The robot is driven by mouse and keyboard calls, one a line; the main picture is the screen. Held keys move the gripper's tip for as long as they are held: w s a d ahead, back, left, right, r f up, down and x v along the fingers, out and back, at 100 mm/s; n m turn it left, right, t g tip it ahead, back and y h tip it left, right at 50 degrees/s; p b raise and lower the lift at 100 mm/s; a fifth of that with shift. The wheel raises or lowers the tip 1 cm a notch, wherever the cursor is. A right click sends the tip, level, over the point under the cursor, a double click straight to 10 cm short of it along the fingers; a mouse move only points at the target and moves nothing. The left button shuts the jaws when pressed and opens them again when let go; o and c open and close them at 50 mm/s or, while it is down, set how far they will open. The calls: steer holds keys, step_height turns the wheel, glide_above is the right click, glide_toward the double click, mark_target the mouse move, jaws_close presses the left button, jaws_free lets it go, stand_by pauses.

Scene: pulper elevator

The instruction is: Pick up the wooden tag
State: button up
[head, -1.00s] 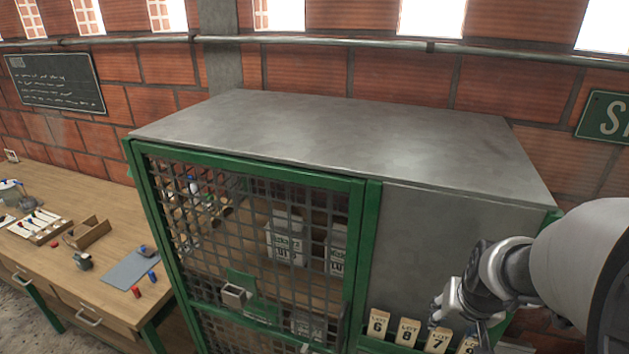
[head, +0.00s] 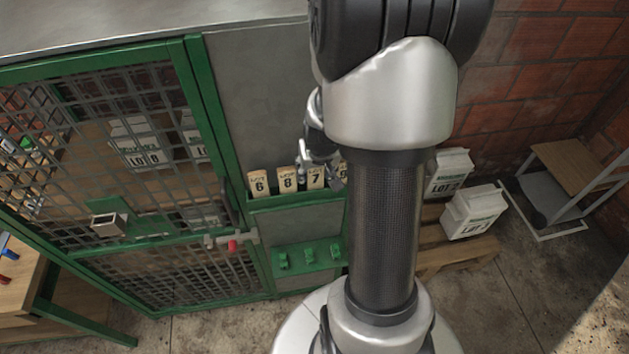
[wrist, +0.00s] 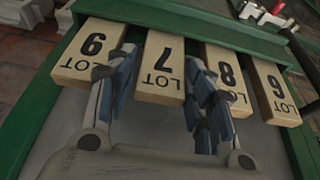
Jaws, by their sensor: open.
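Several pale wooden lot tags stand in a row in a green rack (head: 290,201) on the grey cabinet front. In the head view the tags are 6 (head: 259,184), 8 (head: 287,181) and 7 (head: 316,177), with 9 mostly behind my arm. In the wrist view they appear upside down: 9 (wrist: 88,50), 7 (wrist: 162,62), 8 (wrist: 228,75) and 6 (wrist: 274,92). My gripper (wrist: 159,75) is open and empty, its two blue-padded fingers on either side of tag 7. I cannot tell whether they touch the tags. The head view shows my gripper (head: 327,172) only partly.
A green mesh door (head: 120,150) with a red-tipped latch (head: 233,244) is left of the rack. A green ledge (head: 307,257) is below. White lot sacks (head: 474,211) sit on a wooden pallet (head: 458,254) at right. A wood-topped cart (head: 570,170) stands farther right.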

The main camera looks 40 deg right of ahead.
steer(key=shift+c, duration=0.4)
steer(key=c, duration=0.7)
steer(key=shift+r, duration=0.1)
steer(key=shift+c, duration=0.2)
